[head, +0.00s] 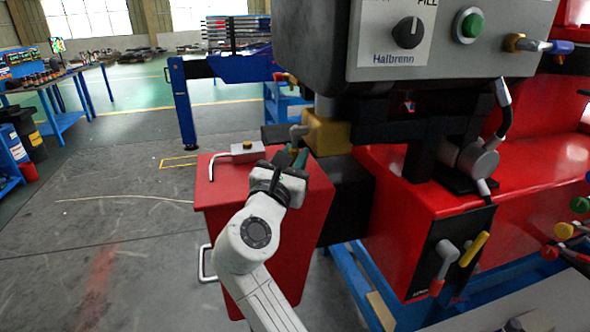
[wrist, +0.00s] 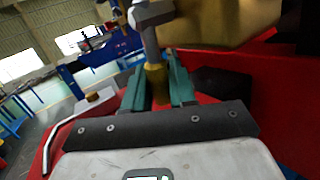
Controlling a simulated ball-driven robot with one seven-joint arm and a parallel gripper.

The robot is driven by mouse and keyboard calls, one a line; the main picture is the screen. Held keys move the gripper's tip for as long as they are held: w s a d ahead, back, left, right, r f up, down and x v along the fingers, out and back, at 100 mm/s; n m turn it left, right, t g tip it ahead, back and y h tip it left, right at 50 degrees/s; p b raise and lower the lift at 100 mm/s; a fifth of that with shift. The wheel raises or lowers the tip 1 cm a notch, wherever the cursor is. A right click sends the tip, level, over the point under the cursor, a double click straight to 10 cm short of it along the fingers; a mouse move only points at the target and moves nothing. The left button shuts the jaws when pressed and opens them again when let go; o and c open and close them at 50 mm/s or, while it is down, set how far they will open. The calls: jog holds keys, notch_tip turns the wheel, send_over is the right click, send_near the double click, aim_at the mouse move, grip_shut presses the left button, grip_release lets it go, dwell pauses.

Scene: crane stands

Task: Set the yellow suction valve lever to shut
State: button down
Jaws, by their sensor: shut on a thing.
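The suction valve lever has a grey metal arm (head: 298,131) on the brass-coloured valve block (head: 328,134), above the red tank. In the wrist view the lever's yellow grip (wrist: 155,76) hangs down between the two green fingers of my gripper (wrist: 157,66). My gripper (head: 296,160) is shut on this grip, one finger on each side. In the head view my gripper and wrist hide most of the yellow grip. In the wrist view the valve block (wrist: 225,22) is at the upper right, close to the fingers.
A red tank (head: 262,200) with a small yellow-knobbed box (head: 238,152) on top is beneath my gripper. A grey control box (head: 420,40) overhangs at the right. Another yellow lever (head: 474,249) is on a black panel at lower right. The floor at left is clear.

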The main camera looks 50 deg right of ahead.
jog(key=shift+w+d+h, duration=0.1)
jog(key=shift+h, duration=0.2)
jog(key=c, duration=1.1)
grip_release()
jog(key=shift+o, duration=0.2)
jog(key=b+v, duration=0.1)
jog(key=v, duration=1)
jog(key=shift+b, duration=0.3)
jog(key=shift+d, duration=0.1)
jog(key=shift+c, duration=0.2)
